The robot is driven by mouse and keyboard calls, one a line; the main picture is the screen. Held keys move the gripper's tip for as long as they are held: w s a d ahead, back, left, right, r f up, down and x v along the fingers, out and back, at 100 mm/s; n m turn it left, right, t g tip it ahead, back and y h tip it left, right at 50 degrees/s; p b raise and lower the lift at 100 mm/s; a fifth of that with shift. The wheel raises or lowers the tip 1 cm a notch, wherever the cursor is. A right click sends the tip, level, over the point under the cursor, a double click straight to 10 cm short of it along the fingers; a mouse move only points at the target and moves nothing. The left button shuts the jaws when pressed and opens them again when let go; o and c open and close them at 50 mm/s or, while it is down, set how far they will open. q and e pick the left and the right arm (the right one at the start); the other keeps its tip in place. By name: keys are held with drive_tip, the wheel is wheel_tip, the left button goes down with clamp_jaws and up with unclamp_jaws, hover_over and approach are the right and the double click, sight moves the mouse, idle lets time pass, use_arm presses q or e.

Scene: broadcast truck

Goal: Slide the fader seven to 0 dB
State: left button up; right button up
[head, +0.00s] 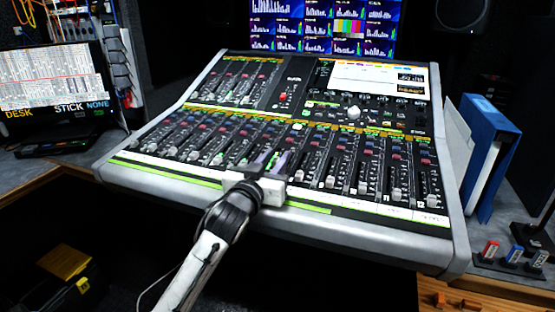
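The mixing console (457,225) stands in front of me, with a row of channel strips and pale fader caps, most of them low on their tracks. My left gripper (272,161) reaches in from the bottom and lies over the strip right of the middle, where fader seven seems to be. Its two purplish fingers show slightly apart, pointing away from me over the strip. The cap of fader seven is hidden by the gripper, so I cannot tell its position or whether the fingers touch it. My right gripper is not in view.
Neighbouring fader caps (329,182) stand close to the right of my gripper. A blue binder (497,150) stands right of the console. A monitor (55,80) is at the left, and a screen wall (320,25) is behind. A yellow-black case (65,270) sits low at the left.

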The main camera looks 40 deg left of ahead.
use_arm(q)
drive_tip(key=shift+o, duration=0.3)
drive_tip(key=p+v, duration=0.1)
drive_tip(key=v, duration=0.9)
drive_tip(key=shift+s+d+r, duration=0.1)
